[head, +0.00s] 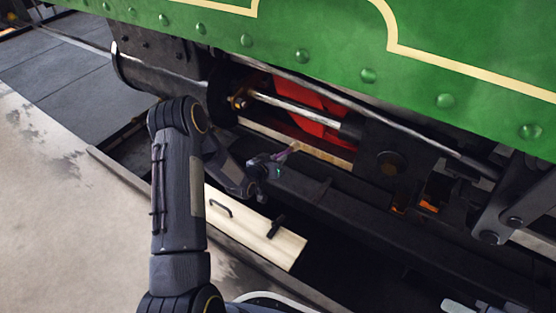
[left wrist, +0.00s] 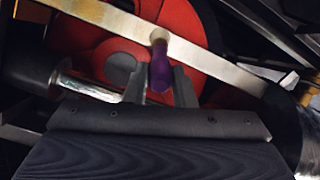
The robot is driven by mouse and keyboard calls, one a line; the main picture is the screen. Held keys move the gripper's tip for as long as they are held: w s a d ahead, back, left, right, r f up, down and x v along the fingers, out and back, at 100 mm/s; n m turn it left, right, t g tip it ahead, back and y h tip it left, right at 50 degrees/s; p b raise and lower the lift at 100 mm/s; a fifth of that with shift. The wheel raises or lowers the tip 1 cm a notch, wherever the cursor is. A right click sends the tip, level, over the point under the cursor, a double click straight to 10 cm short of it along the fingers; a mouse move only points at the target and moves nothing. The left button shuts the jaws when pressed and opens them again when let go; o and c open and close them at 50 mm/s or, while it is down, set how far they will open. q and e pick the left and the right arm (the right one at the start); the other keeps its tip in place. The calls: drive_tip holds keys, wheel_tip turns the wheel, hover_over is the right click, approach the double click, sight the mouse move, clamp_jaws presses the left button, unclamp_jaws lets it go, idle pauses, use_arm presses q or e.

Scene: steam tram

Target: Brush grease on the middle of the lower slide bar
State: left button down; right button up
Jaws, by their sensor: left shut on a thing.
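My left gripper (head: 272,162) is shut on a small brush with a purple handle (head: 284,155). In the left wrist view the purple handle (left wrist: 160,72) stands between the two fingers, with pale bristles (left wrist: 159,36) at its far end. The lower slide bar (head: 324,153) is a long pale metal bar under the shiny rod; it also crosses the left wrist view (left wrist: 210,66) at a slant. The bristle end overlaps the bar in both views, near its middle in the head view. I cannot tell whether it touches. My right gripper is not in view.
The shiny rod (head: 300,112) runs above the bar, with a red wheel (left wrist: 185,25) behind. The green riveted side panel (head: 320,40) overhangs the works. A dark beam (head: 350,205) lies below the gripper. A pale board with a handle (head: 255,232) lies below left.

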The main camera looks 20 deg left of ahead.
use_arm(q)
drive_tip(key=shift+s+a, duration=0.2)
drive_tip(key=shift+s, duration=1.25)
drive_tip(key=shift+s+a, duration=0.2)
drive_tip(key=shift+s, duration=1.35)
drive_tip(key=s, duration=0.2)
drive_tip(key=shift+s+a, duration=0.2)
drive_tip(key=shift+s, duration=0.2)
drive_tip(key=shift+r, duration=0.15)
